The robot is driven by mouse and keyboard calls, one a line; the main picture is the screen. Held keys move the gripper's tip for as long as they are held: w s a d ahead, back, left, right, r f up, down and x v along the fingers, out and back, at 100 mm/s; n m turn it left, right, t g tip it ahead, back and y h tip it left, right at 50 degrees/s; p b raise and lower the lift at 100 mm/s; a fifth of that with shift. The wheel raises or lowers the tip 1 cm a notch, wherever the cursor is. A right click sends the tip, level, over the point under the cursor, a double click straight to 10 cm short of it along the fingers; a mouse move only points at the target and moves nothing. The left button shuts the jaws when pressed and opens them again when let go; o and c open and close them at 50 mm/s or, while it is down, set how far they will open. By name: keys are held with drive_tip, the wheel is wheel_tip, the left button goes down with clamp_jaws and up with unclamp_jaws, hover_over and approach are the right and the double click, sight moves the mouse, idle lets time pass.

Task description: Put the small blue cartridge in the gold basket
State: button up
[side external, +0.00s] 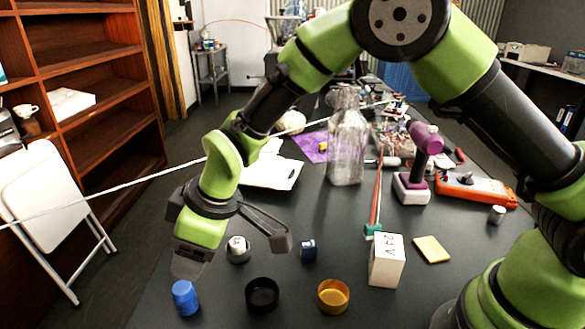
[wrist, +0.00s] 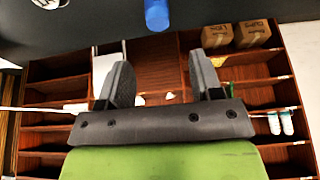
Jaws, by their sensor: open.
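A bright blue cylinder (side external: 185,297) stands on the dark table at the front left; it also shows at the top edge of the wrist view (wrist: 157,15). A smaller dark blue piece (side external: 309,249) sits further right; I cannot tell for sure which one is the cartridge. The gold basket (side external: 333,296), a short round open cup, stands near the front edge and looks empty. My gripper (side external: 234,255) is open, its fingers spread and empty, above the table at the left. In the wrist view, its fingers (wrist: 160,78) have nothing between them.
A black round cup (side external: 262,295) stands left of the gold basket. A white-topped round piece (side external: 238,249) is close to my gripper. A white box (side external: 386,261) and a yellow pad (side external: 432,249) lie to the right. A glass bottle (side external: 347,145) stands behind.

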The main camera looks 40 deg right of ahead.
drive_tip(key=s+d+r+m+t, duration=0.1)
drive_tip(key=s+d+r+m, duration=0.2)
drive_tip(key=d+r, duration=0.4)
drive_tip(key=s+d+r+m+t, duration=0.1)
drive_tip(key=s+d+r+m, duration=0.25)
drive_tip(key=r, duration=0.55)
drive_tip(key=s+d+r+m, duration=0.3)
drive_tip(key=s+d, duration=0.3)
drive_tip(key=s, duration=0.1)
drive_tip(key=shift+s+d+r+t+h, duration=0.3)
drive_tip(key=shift+s+d+t+h, duration=0.05)
drive_tip(key=shift+d+t+h, duration=0.05)
drive_tip(key=shift+o, duration=0.4)
drive_tip(key=s+d+m+t, duration=0.1)
drive_tip(key=s+d+m, duration=0.1)
drive_tip(key=s, duration=0.5)
drive_tip(key=shift+s+d+f+m+h, duration=0.2)
drive_tip(key=shift+d+f+m+h, duration=0.15)
drive_tip(key=shift+m, duration=0.5)
drive_tip(key=shift+w, duration=0.1)
